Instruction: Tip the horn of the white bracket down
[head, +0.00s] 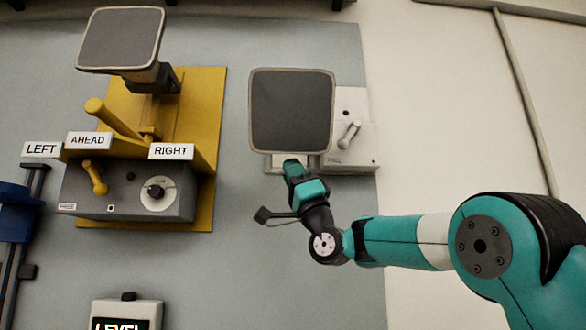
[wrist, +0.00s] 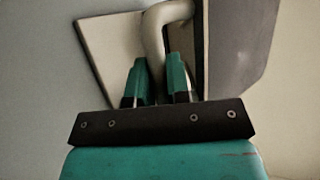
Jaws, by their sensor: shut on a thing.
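The white bracket (head: 357,158) is fixed to the grey wall panel. Its horn (head: 291,110) has a dark grey square face with a pale rim, turned toward the head camera. My gripper (head: 292,170) is just below the horn's lower edge. In the wrist view my gripper (wrist: 157,82) has its two teal fingers on either side of a pale curved bar (wrist: 167,20) next to the horn (wrist: 242,45), shut on it. The head view hides the grip behind the horn and my gripper.
A small lever (head: 349,134) is on the white bracket, right of the horn. A yellow bracket (head: 205,120) with another horn (head: 120,40), a lever (head: 112,118) and LEFT, AHEAD and RIGHT labels stands to the left. A LEVEL display (head: 127,314) is at the bottom. Pale wall at right is clear.

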